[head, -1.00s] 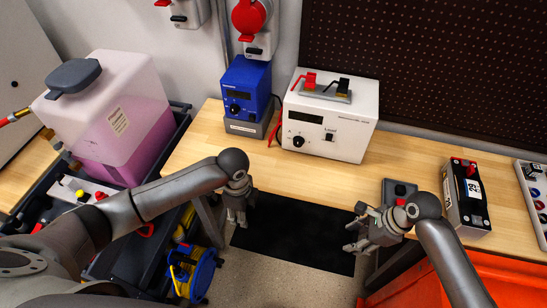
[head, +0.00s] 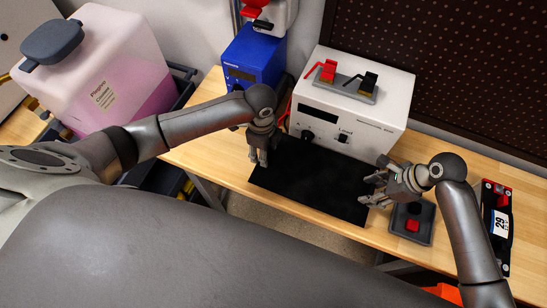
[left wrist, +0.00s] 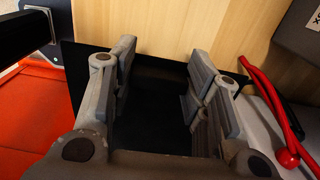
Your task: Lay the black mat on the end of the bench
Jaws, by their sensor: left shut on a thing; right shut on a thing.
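The black mat (head: 312,182) is a flat dark rectangle stretched between my two grippers, in front of the white box. It covers part of the wooden bench (head: 205,150), and its near edge reaches the bench's front edge. I cannot tell whether it touches the bench top. My left gripper (head: 257,160) is shut on the mat's left end, and my right gripper (head: 372,190) is shut on its right end. In the left wrist view the mat (left wrist: 155,105) lies between and behind the fingers (left wrist: 155,90); the gripped edge is hidden.
A white box (head: 352,105) with red and black clips and a blue unit (head: 252,58) stand behind the mat. A grey tray with a red button (head: 412,224) sits near my right gripper. A black battery-like block (head: 497,222) is further right. Bare bench shows left of the mat.

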